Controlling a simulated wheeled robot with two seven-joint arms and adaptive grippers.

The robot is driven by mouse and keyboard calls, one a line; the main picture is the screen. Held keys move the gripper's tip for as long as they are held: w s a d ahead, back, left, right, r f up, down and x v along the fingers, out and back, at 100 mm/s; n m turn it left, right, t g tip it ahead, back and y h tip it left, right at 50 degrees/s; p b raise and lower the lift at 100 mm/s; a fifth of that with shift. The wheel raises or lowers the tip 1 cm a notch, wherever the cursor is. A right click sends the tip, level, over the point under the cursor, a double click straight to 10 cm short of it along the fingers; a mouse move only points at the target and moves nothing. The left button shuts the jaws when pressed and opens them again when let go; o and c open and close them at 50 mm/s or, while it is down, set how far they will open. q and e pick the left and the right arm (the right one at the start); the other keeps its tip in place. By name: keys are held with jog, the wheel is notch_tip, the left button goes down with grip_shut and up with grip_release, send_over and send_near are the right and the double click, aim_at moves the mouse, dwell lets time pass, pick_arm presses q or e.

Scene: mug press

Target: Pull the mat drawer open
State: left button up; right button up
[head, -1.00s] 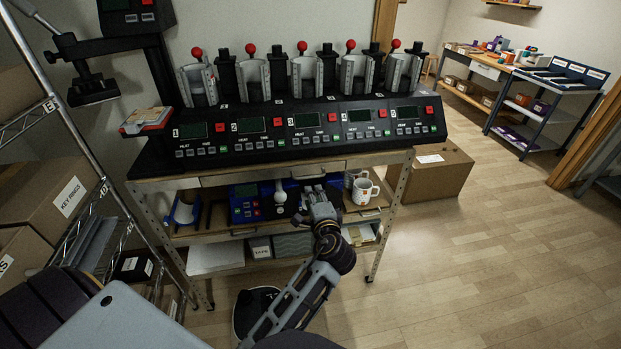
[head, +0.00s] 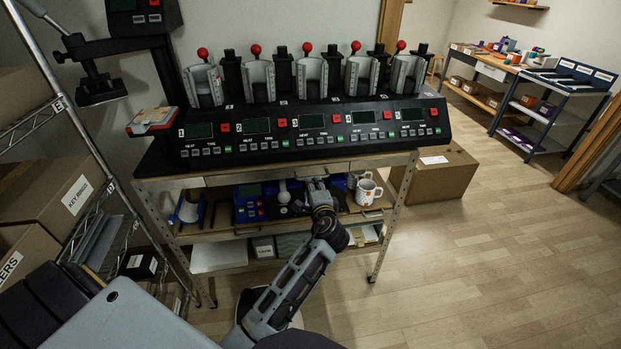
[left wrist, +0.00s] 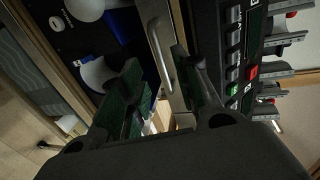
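A row of pale, shallow drawer fronts (head: 270,174) runs under the top of the press bench, and they look shut. I cannot read which one is the mat drawer. In the left wrist view a silver bar handle (left wrist: 162,58) on a pale front lies ahead, between the lines of my two fingers. My left gripper (head: 316,187) is just below the drawer row near the middle of the bench. Its fingers (left wrist: 155,62) are apart and hold nothing. Contact with the handle cannot be told. My right gripper is not in view.
The mug press (head: 310,130) with several stations stands on the bench top. The shelf below holds a blue device (head: 250,203) and white mugs (head: 367,192). A wire rack with boxes (head: 75,195) stands left. A carton (head: 437,172) and open floor lie right.

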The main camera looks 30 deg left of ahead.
pick_arm(q)
jog(key=shift+p+x, duration=0.3)
jog(key=shift+x, duration=3.2)
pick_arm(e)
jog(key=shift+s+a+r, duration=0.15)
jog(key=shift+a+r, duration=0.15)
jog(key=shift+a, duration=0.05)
pick_arm(q)
jog(key=shift+c, duration=0.5)
grip_shut()
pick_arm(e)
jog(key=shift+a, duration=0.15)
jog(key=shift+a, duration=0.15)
